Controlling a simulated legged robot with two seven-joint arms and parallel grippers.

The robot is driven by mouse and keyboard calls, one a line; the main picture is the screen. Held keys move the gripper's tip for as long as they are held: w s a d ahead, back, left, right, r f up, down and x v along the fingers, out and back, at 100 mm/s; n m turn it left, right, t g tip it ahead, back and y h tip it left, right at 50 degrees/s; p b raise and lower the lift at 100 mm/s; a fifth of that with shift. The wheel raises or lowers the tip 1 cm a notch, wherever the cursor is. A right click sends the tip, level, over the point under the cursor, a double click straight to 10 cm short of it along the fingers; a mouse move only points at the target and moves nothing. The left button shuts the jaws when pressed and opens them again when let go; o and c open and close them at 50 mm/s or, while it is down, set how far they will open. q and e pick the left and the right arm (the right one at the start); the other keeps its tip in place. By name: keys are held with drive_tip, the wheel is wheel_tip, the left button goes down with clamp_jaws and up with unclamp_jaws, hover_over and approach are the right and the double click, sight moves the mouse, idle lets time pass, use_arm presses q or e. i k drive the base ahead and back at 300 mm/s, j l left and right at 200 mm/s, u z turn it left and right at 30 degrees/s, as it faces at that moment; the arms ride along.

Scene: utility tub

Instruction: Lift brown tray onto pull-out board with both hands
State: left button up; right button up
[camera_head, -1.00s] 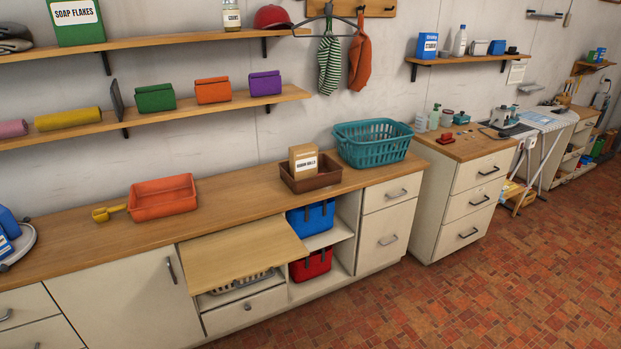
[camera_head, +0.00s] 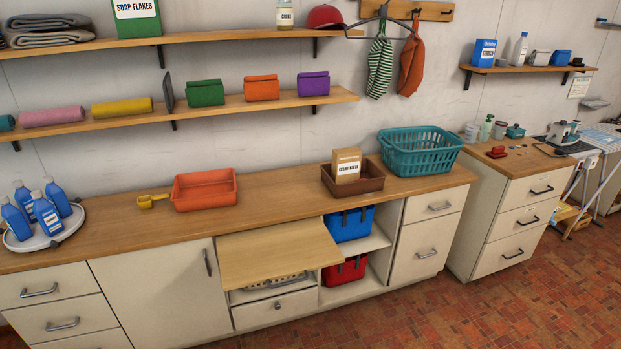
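The brown tray (camera_head: 371,185) sits on the wooden counter, left of the teal basket. A cardboard box with a white label (camera_head: 347,166) stands upright in it. The pull-out board (camera_head: 260,262) is drawn out from the cabinet front, below the counter top and to the left of the tray. The bare board top has nothing on it. Neither of my grippers shows in the head view.
A teal laundry basket (camera_head: 420,154) stands close to the right of the tray. An orange tub (camera_head: 205,190) and yellow scoop (camera_head: 152,201) lie to the left. Blue (camera_head: 350,224) and red (camera_head: 345,270) bins fill the open shelves. Counter between orange tub and tray is clear.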

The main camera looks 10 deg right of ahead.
sight(278, 250)
drive_tip(key=i+l+u, duration=0.15)
drive_tip(key=l, duration=0.2)
drive_tip(key=i+l+u, duration=0.35)
drive_tip(key=l, duration=0.4)
drive_tip(key=i+l+u, duration=0.2)
drive_tip(key=l, duration=0.2)
drive_tip(key=i+l+u, duration=0.15)
drive_tip(key=l, duration=0.25)
